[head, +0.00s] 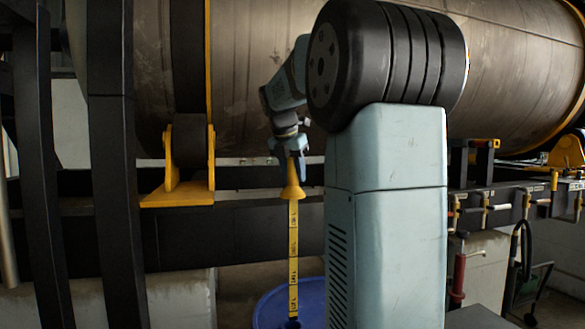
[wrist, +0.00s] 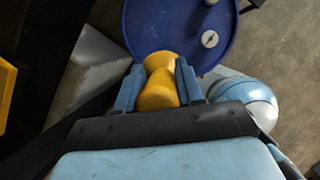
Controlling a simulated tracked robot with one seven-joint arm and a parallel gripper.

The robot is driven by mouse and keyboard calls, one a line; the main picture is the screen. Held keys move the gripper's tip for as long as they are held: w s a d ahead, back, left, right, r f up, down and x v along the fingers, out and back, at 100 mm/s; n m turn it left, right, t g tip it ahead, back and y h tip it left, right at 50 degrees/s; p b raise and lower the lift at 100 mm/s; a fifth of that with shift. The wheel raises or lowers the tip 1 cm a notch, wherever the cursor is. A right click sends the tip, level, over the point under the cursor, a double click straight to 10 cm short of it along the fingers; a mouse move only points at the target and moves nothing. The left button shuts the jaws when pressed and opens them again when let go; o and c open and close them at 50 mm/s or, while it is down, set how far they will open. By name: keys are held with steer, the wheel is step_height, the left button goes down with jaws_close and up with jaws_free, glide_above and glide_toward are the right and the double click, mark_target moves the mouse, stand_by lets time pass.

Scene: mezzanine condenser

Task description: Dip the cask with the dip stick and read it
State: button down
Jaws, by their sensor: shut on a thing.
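The dip stick (head: 293,255) is a long yellow strip with black marks and a flared yellow handle, which also shows in the wrist view (wrist: 158,97). It hangs upright from my gripper (head: 291,157), whose fingers are shut on the handle in the wrist view (wrist: 161,84). The blue cask (head: 268,309) stands below, partly cut off by the frame and hidden by my arm. Its round top fills the upper middle of the wrist view (wrist: 188,42), with a pale round fitting (wrist: 209,39) on it. The stick's dark lower end overlaps the cask top; I cannot tell whether it is inside.
A large horizontal metal vessel (head: 240,80) on a dark beam (head: 240,236) lies behind my arm. A yellow bracket (head: 178,198) juts out left of the stick. Dark posts (head: 112,180) stand at the left. A rack with tools and hoses (head: 500,195) is at the right.

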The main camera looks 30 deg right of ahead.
mark_target(293, 303)
steer(key=shift+f, duration=20)
